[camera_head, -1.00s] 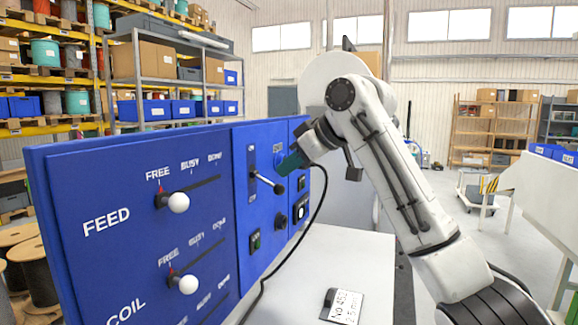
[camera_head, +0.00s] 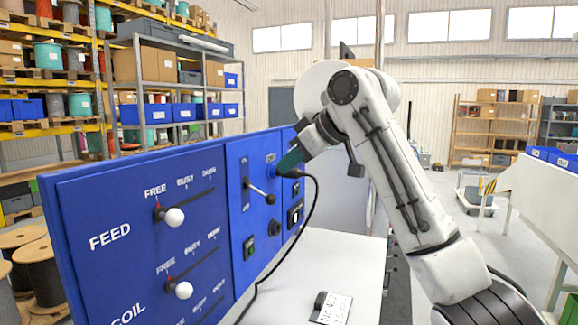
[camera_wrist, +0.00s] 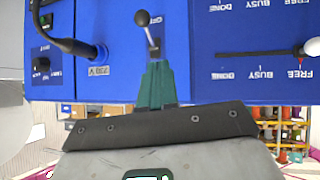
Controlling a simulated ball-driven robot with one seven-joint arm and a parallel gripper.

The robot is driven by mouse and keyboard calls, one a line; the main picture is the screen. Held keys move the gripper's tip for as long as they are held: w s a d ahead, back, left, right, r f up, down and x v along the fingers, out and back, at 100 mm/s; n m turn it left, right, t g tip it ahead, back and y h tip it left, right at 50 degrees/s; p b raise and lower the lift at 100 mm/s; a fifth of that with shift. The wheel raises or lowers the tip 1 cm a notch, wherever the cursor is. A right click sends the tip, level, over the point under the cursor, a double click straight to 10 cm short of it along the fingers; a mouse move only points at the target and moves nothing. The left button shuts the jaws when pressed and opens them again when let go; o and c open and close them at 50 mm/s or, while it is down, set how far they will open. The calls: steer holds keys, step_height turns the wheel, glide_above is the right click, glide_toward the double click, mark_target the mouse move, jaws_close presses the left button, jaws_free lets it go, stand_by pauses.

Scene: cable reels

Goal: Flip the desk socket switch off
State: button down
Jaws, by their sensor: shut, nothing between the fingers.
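The blue panel (camera_head: 140,215) stands at the left of the head view. On its right part, a black plug with a cable (camera_head: 300,174) sits near the top, and small black switches (camera_head: 295,214) lie below it. In the wrist view the plug (camera_wrist: 84,47) is beside a 230 V label, and a dark switch (camera_wrist: 41,66) is at far left. I cannot tell for sure which switch is the desk socket's. My gripper (camera_wrist: 157,66), with teal fingers, is shut and empty close to the panel. It also shows in the head view (camera_head: 288,162), its tips partly hidden.
A lever with a black ball (camera_wrist: 143,18) stands out just ahead of my fingertips in the wrist view; its ball (camera_head: 270,199) shows in the head view. The cable hangs from the plug to the white desk (camera_head: 345,250). A labelled black item (camera_head: 331,307) lies there.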

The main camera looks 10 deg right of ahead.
steer(key=s+d+r+b, duration=0.2)
steer(key=s+d+r, duration=0.1)
steer(key=s+d, duration=0.2)
steer(key=shift+s, duration=0.15)
steer(key=shift+d+r, duration=0.1)
stand_by(0.4)
